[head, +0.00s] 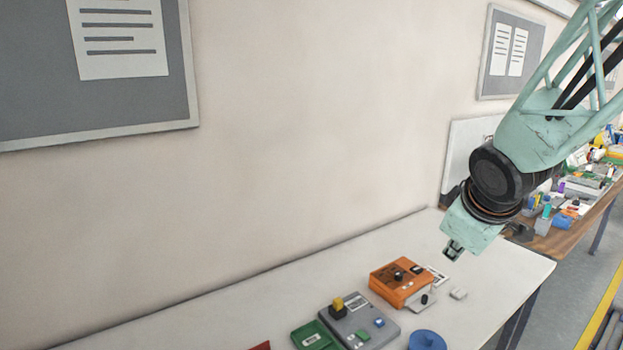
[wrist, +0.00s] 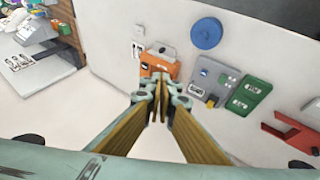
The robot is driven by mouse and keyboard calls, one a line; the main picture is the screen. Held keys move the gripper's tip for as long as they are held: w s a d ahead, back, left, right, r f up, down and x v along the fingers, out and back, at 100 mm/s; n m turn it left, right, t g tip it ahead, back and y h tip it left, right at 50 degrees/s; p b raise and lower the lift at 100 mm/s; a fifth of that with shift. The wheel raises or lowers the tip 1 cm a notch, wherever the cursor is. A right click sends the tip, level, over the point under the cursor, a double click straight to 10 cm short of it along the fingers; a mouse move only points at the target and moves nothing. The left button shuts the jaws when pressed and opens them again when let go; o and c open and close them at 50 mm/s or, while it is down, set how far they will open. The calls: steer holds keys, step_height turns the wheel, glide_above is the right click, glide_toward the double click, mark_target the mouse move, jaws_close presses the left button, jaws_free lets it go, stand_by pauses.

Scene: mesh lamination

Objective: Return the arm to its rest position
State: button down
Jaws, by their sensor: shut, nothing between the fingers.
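My arm reaches in from the upper right of the head view, and my gripper (head: 454,250) hangs above the right part of the white table (head: 470,283). In the wrist view my gripper (wrist: 160,84) points at the table with its two fingers together and nothing between them. It is apart from the objects below. An orange box (head: 400,284) sits on the table just below and left of my gripper in the head view; it also shows past the fingertips in the wrist view (wrist: 157,61).
A grey device (head: 362,322), a green block (head: 314,337) and a blue disc (head: 427,341) stand near the orange box. A small white block (head: 459,293) lies right of it. A second, cluttered table (head: 571,218) stands behind at right. A wall runs along the back.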

steer(key=s+a+r+m+g, duration=0.1)
steer(key=s+a+r+m, duration=0.1)
steer(key=s, duration=0.9)
steer(key=s+a+r+m+g+y+b, duration=0.1)
steer(key=s+a, duration=0.4)
steer(key=s, duration=0.7)
steer(key=s+a+r+m+g, duration=0.1)
steer(key=s+m, duration=0.4)
steer(key=s, duration=0.6)
steer(key=a+r, duration=0.1)
steer(key=a, duration=0.1)
steer(key=shift+s+a+r+y+b, duration=0.3)
steer(key=shift+a+r+y+b, duration=0.05)
steer(key=shift+a+r+y, duration=0.05)
